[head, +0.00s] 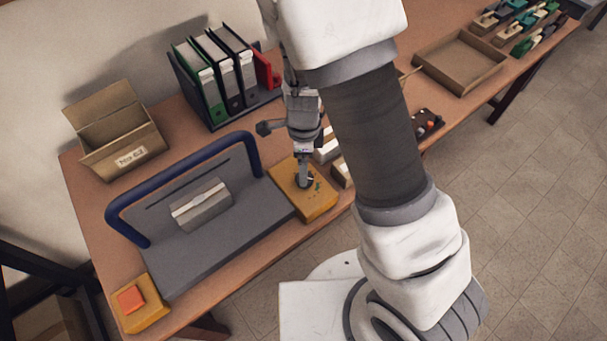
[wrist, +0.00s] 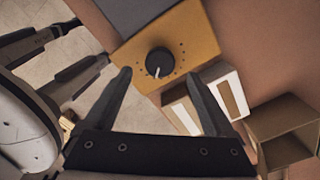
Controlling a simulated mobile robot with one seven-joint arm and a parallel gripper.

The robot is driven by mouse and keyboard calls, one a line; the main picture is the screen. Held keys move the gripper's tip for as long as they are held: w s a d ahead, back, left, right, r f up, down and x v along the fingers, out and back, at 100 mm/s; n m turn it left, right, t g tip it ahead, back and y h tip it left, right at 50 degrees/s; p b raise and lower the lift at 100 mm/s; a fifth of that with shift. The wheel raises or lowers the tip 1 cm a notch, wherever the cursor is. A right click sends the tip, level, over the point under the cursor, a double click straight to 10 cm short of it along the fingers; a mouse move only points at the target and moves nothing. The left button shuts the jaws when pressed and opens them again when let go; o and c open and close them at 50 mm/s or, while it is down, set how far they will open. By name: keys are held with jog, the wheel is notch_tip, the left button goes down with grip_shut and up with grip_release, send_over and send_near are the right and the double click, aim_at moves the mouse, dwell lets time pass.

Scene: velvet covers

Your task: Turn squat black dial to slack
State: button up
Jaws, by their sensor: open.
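The squat black dial (wrist: 159,62) sits on the top of a yellow box (wrist: 196,42). Its white pointer mark is toward the bottom of the wrist view, and small dots ring it. The lettering around it is too small to read. In the head view, the yellow box (head: 319,207) is at the right end of a grey plate, and my gripper covers most of the dial. My gripper (wrist: 159,74) is open, its fingers on either side of the dial in the wrist view. In the head view my gripper (head: 303,182) is over the box; I cannot tell whether it touches the dial.
A grey plate (head: 225,240) with a blue bar handle (head: 185,178) lies left of the box. A yellow box with an orange button (head: 131,298) is at its far left. Binders (head: 228,75) and a carton (head: 118,135) stand behind. Small white-and-brown boxes (wrist: 218,92) are close beside the dial box.

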notch_tip(320, 180, down, 5)
jog(key=shift+f+b, duration=0.1)
jog(key=shift+b, duration=0.25)
jog(key=c, duration=1.4)
